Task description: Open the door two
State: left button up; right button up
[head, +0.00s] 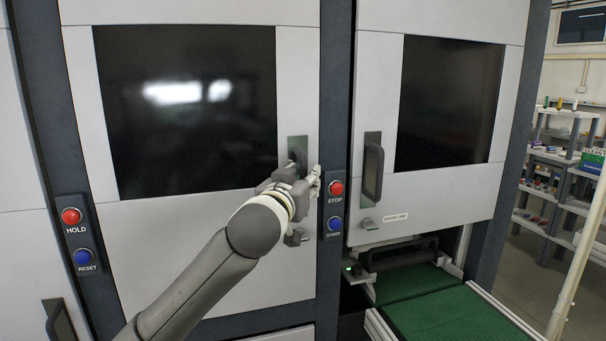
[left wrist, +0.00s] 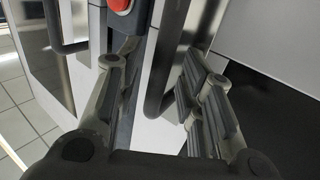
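The left door (head: 225,230) is a grey panel with a large dark window. It looks closed, and no label on it can be read. Its handle plate (head: 297,146) shows just above my left gripper (head: 308,186), which hides most of the handle. In the left wrist view, the dark handle bar (left wrist: 160,84) lies between the two spread fingers of my left gripper (left wrist: 158,92), closer to the right finger. The fingers look apart from the bar. My right gripper is in neither view.
The right door (head: 450,200), labelled apparently "DOOR ONE", has its own dark handle (head: 373,171). A red STOP button (head: 336,188) and blue button (head: 335,224) sit beside my gripper. A green conveyor (head: 440,305) runs out below the right door. Shelves (head: 560,160) stand far right.

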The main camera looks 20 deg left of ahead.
pick_arm(q)
jog(key=shift+w, duration=0.3)
grip_shut()
dwell(0.3)
